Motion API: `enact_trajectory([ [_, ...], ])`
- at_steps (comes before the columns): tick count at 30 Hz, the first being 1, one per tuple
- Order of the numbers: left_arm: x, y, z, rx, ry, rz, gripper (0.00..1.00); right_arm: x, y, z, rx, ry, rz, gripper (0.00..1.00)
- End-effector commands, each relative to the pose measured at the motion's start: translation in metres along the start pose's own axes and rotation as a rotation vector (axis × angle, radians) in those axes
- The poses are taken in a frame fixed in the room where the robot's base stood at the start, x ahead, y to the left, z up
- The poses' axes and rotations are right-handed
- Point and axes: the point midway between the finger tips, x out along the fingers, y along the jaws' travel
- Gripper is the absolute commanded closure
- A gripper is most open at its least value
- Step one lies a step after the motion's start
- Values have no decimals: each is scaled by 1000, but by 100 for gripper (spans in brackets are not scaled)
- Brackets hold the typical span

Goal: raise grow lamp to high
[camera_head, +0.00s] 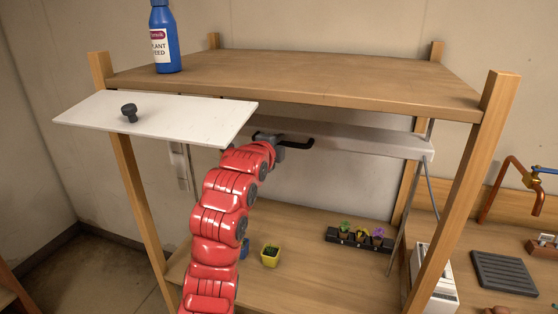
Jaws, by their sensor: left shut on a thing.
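The grow lamp (365,139) is a long pale bar under the wooden top shelf, with a dark handle (298,143) on its front. My left gripper (282,146) is at the handle's left end and shut on it. The fingertips are small and partly hidden by my red wrist. The lamp's left part is hidden behind a white panel and my arm. My right gripper is not in view.
A white panel (160,118) with a dark knob (129,112) juts out at the front left. A blue plant feed bottle (166,40) stands on the top shelf (290,75). Below, a yellow pot (270,256) and a black tray of potted flowers (345,239) stand on the lower shelf.

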Motion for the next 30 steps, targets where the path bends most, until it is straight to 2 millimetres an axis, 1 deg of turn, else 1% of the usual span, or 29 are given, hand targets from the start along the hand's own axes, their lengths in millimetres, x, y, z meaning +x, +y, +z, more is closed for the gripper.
enact_trajectory([
  [3,-1,-6,0,0,0,-2,100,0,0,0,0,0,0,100],
  [12,-2,-9,0,1,0,-9,100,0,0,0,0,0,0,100],
  [13,-2,-10,0,1,0,-10,79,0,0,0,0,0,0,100],
  [15,-2,-10,0,1,0,-10,66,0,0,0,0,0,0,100],
  [18,-2,-9,0,1,0,-8,50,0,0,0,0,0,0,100],
  [26,-2,-6,0,0,0,-4,50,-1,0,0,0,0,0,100],
  [30,-10,-6,1,0,-1,-9,50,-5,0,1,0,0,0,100],
])
